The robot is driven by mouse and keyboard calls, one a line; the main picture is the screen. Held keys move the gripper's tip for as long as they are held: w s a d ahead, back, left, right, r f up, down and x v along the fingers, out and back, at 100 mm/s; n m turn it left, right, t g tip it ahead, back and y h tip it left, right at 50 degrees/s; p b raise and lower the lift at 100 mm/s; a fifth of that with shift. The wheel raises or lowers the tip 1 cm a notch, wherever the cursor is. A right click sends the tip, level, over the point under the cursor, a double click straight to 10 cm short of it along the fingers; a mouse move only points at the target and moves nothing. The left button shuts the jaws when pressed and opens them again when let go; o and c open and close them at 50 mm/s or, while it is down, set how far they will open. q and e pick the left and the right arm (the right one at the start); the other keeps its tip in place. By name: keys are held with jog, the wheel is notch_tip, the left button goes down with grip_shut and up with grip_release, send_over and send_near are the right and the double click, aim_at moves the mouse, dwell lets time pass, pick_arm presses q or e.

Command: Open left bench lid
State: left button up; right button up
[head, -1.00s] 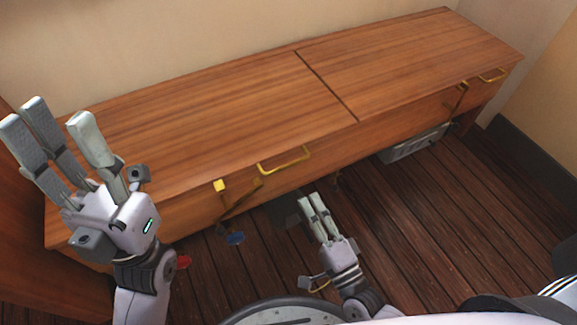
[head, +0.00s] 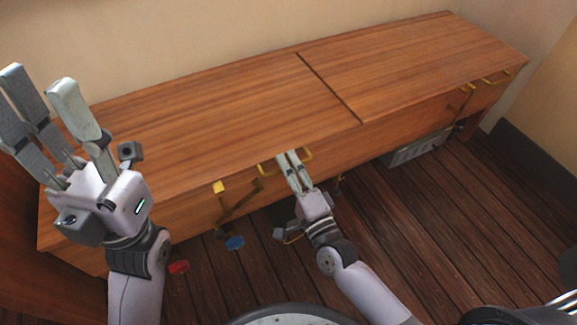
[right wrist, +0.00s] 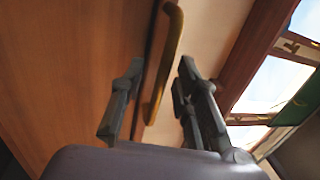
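The left bench lid (head: 210,120) is brown wood and lies flat and closed. A brass handle (head: 308,153) sits at its front edge. My right gripper (head: 290,156) is at this handle, with its fingers covering the handle's middle in the head view. In the right wrist view the handle (right wrist: 166,60) extends between the two separated fingers (right wrist: 160,98); I cannot tell whether they touch it. My left gripper (head: 45,88) is raised at the left, open and empty, in front of the bench's left end.
The right bench lid (head: 400,65) is also closed. The wooden floor (head: 440,220) at the right is clear.

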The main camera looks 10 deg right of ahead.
grip_shut()
dwell(0.7)
